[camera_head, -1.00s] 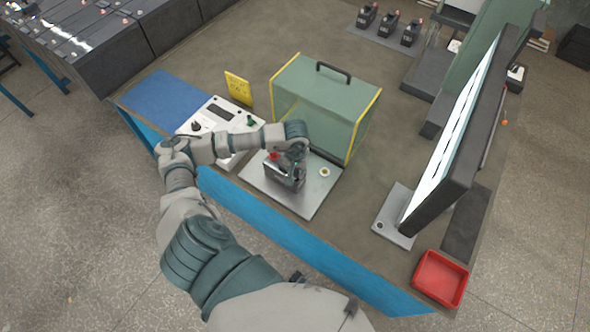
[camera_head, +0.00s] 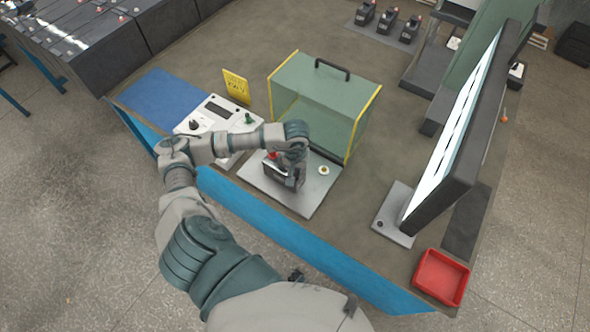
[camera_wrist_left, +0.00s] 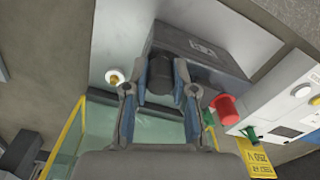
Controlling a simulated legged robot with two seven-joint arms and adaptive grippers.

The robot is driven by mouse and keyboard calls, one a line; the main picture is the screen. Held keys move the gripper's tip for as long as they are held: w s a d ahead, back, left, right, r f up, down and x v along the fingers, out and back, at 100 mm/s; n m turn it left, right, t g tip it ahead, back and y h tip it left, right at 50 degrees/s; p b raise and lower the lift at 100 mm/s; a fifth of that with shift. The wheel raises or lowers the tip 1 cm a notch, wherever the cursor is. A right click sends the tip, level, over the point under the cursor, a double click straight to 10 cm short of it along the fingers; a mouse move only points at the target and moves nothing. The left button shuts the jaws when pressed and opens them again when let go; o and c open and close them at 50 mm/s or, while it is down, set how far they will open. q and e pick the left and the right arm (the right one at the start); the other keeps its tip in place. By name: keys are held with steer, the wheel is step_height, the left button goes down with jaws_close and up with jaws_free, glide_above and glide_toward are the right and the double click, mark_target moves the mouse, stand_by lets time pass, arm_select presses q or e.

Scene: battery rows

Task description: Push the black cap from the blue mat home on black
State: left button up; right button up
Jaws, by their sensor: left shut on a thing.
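My left gripper (camera_head: 291,180) is over the dark battery (camera_head: 274,173), which sits on a grey metal plate (camera_head: 262,189). In the left wrist view the fingers (camera_wrist_left: 161,92) are shut on the black cap (camera_wrist_left: 160,72), at the side of the battery (camera_wrist_left: 202,46). Whether the cap touches its post or sits fully down is hidden by the fingers. A red cap (camera_wrist_left: 228,109) stands on the battery beside the gripper; it also shows in the head view (camera_head: 272,155). The blue mat (camera_head: 168,93) at the far left looks bare. My right gripper is out of view.
A green-tinted guard with yellow edges (camera_head: 324,95) stands close behind the plate. A control box (camera_head: 216,121) and yellow sign (camera_head: 237,86) are left of it. A small brass-coloured piece (camera_head: 324,170) is on the plate. A lit panel (camera_head: 452,140) and red tray (camera_head: 441,277) are right.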

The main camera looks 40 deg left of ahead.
arm_select(q)
steer(key=shift+a, duration=0.25)
steer(key=shift+d+f, duration=0.15)
steer(key=shift+f, duration=0.05)
stand_by(0.3)
steer(key=shift+f+b, duration=0.3)
steer(key=shift+b, duration=0.2)
steer(key=o, duration=1.3)
steer(key=shift+o, duration=0.2)
steer(key=shift+r, duration=0.15)
steer(key=shift+r+p, duration=1.7)
steer(key=shift+r, duration=1.75)
